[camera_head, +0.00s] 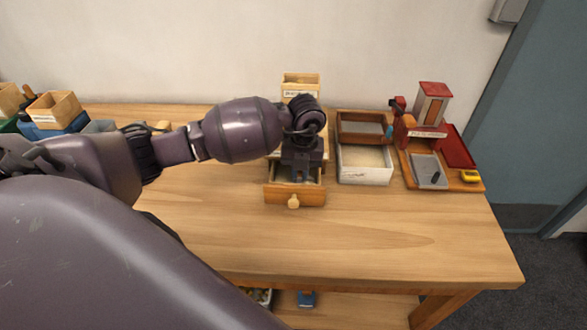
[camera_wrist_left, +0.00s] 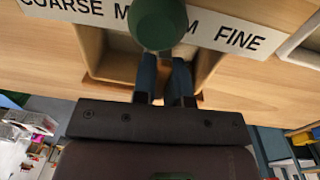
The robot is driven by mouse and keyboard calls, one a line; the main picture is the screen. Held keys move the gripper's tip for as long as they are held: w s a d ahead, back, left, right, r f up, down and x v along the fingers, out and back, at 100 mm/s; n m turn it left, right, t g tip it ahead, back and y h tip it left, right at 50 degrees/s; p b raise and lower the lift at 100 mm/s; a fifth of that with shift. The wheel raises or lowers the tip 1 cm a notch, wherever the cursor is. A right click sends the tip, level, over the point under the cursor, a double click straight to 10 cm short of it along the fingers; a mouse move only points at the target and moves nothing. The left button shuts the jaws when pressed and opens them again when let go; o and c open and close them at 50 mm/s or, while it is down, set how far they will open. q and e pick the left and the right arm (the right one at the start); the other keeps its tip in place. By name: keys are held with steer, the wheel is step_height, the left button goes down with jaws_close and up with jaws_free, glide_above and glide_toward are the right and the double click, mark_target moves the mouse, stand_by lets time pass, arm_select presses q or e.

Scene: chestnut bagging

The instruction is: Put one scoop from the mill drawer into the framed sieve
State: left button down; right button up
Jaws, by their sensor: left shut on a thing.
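The mill drawer (camera_head: 294,194) is a pulled-out wooden box with a round knob, at the front of the mill. It also shows in the left wrist view (camera_wrist_left: 97,52), below the COARSE, MEDIUM, FINE label. My left gripper (camera_head: 299,176) points down over the drawer. In the left wrist view its fingers (camera_wrist_left: 165,80) are shut on a dark green rounded thing, apparently the handle of the scoop (camera_wrist_left: 158,22). The scoop's bowl and the drawer's contents are hidden. The framed sieve (camera_head: 362,128), brown-framed with grey mesh, is right of the drawer. My right gripper is out of view.
A pale open tray (camera_head: 365,176) stands just in front of the sieve. A red-topped device (camera_head: 432,105) on a wooden board stands further right, with a yellow item (camera_head: 469,176). Wooden and blue boxes (camera_head: 55,112) are at the left. The table front is clear.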

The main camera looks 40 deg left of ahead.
arm_select(q)
steer(key=shift+s+a+f+t+h, duration=0.1)
steer(key=shift+s+a+t+h, duration=0.25)
steer(key=shift+h, duration=0.35)
steer(key=shift+w+r+p, duration=0.15)
steer(key=shift+r+p, duration=0.65)
steer(key=shift+r, duration=0.1)
steer(key=shift+r+p, duration=0.65)
steer(key=shift+r, duration=0.3)
steer(key=r+p, duration=0.2)
steer(key=r, duration=0.1)
steer(key=r+p, duration=0.1)
steer(key=r, duration=0.1)
steer(key=shift+a, duration=0.25)
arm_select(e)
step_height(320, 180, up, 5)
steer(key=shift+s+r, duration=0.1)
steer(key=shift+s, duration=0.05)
